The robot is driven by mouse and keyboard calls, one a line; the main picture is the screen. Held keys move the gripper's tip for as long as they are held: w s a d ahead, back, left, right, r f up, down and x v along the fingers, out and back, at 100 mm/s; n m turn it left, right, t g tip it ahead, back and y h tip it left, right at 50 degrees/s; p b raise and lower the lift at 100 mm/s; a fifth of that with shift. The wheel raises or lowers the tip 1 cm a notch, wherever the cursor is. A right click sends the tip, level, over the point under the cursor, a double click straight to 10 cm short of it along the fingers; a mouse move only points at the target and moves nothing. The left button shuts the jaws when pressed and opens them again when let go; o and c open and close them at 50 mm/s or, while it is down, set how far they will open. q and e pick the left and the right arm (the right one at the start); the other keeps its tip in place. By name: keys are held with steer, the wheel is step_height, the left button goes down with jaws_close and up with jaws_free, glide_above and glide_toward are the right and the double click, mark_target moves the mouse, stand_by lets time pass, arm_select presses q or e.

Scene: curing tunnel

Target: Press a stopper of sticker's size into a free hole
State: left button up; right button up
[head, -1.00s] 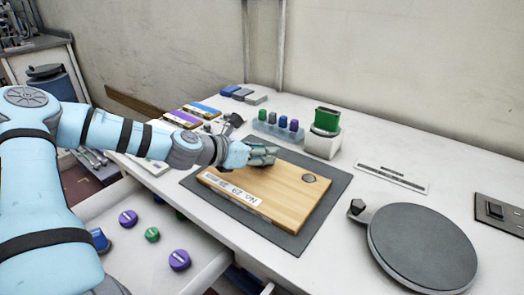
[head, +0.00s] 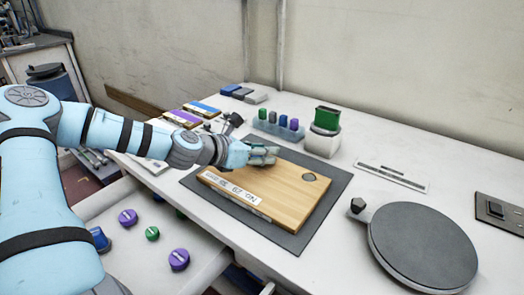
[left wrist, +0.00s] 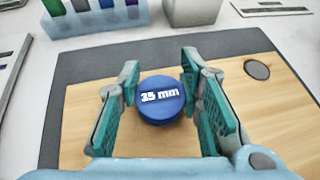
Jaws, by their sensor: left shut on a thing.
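A wooden board (head: 290,196) lies on a dark grey mat (head: 340,178). A white sticker (head: 232,188) is on its near left edge; its text is too small to read surely. A round dark hole (head: 309,177) shows near the board's right corner and also in the left wrist view (left wrist: 257,70). My left gripper (head: 263,155) is over the board's far left part, shut on a blue stopper (left wrist: 160,99) marked "35 mm". The stopper's top faces the wrist camera; its underside is hidden, so I cannot tell whether it touches the board. My right gripper is not in view.
An open drawer at front left holds purple (head: 179,260), green (head: 152,234) and blue stoppers. A clear rack (head: 265,128) with coloured pieces and a white device (head: 322,143) stand behind the board. A round grey plate (head: 423,248) lies right.

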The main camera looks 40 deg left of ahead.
arm_select(q)
steer(key=shift+f, duration=0.15)
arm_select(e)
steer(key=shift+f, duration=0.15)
arm_select(q)
steer(key=o, duration=1.5)
steer(key=shift+r+p, duration=0.35)
steer(key=shift+r, duration=0.1)
step_height(320, 180, up, 6)
steer(key=p, duration=0.6)
steer(key=shift+r, duration=0.15)
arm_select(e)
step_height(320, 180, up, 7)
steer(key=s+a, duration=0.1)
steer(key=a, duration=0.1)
